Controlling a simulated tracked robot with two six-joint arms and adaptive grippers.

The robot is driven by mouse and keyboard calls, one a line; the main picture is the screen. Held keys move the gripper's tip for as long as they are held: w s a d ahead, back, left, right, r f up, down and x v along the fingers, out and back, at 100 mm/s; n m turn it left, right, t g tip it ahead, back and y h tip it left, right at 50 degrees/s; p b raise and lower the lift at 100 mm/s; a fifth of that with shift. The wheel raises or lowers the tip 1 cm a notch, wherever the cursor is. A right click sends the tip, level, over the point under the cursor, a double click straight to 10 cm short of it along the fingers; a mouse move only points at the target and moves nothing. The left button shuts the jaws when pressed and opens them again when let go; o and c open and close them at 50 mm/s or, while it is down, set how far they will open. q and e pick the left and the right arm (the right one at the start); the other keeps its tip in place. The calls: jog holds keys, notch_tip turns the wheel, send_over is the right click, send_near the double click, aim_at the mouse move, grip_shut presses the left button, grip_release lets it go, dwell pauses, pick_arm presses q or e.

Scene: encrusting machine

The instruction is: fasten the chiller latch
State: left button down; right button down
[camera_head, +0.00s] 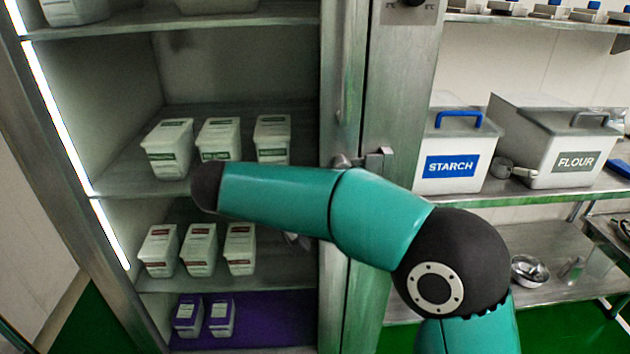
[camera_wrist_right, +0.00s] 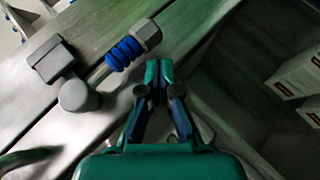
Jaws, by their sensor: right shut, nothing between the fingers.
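The chiller latch (camera_wrist_right: 78,96) shows in the right wrist view, with a rounded grey pivot and a lever. The lever carries a ribbed blue grip (camera_wrist_right: 125,52) and a hexagonal grey end. A square grey catch block (camera_wrist_right: 52,58) sits beside the pivot. In the head view the catch block (camera_head: 378,159) shows just above my right arm, which hides most of the lever. My right gripper (camera_wrist_right: 158,72) is shut and empty, its tips near the blue grip; I cannot tell whether they touch. My left gripper is out of view.
The chiller's shelves hold white tubs (camera_head: 219,140) and purple-labelled cartons (camera_head: 222,318). A vertical door handle (camera_head: 344,75) rises above the latch. To the right, a starch bin (camera_head: 452,140) and a flour bin (camera_head: 565,170) stand on a metal shelf.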

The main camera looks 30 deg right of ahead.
jog(key=a, duration=1.2)
jog(key=shift+s, duration=0.25)
jog(key=shift+f, duration=0.1)
